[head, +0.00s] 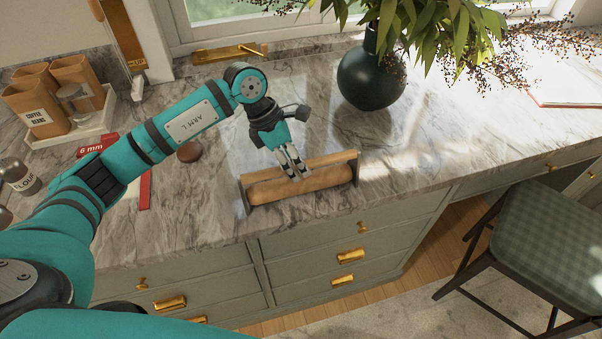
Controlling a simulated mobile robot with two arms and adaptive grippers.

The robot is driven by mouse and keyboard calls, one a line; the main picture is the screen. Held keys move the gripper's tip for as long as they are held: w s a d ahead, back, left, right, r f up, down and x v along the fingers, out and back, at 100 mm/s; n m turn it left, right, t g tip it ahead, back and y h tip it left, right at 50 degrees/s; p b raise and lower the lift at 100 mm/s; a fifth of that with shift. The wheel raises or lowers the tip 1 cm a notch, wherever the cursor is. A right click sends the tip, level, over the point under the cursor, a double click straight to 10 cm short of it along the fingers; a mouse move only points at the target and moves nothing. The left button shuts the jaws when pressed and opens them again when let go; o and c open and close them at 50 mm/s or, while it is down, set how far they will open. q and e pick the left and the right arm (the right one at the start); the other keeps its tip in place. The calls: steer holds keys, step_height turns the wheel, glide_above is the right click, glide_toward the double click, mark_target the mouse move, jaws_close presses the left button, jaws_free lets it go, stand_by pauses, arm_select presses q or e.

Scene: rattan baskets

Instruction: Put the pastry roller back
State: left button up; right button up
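The pastry roller (268,190) is a light wooden cylinder. It lies lengthwise in a holder (332,160) with a wooden back board and dark end plates, near the front edge of the marble counter. My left gripper (295,175) points down at the middle of the roller, its fingertips overlapping the roller and the back board in the head view. Its two fingers are close together with a narrow gap. I cannot tell whether they grip the roller or only stand over it. My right gripper is not in view.
A dark vase (371,78) with leafy branches stands behind the holder. Canisters on a white tray (90,133), a red box (95,147) and a small brown round object (189,152) are to the left. The marble right of the holder is clear. A green stool (555,240) stands front right.

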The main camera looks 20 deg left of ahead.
arm_select(q)
steer(key=b+v, duration=0.2)
steer(key=v, duration=0.7)
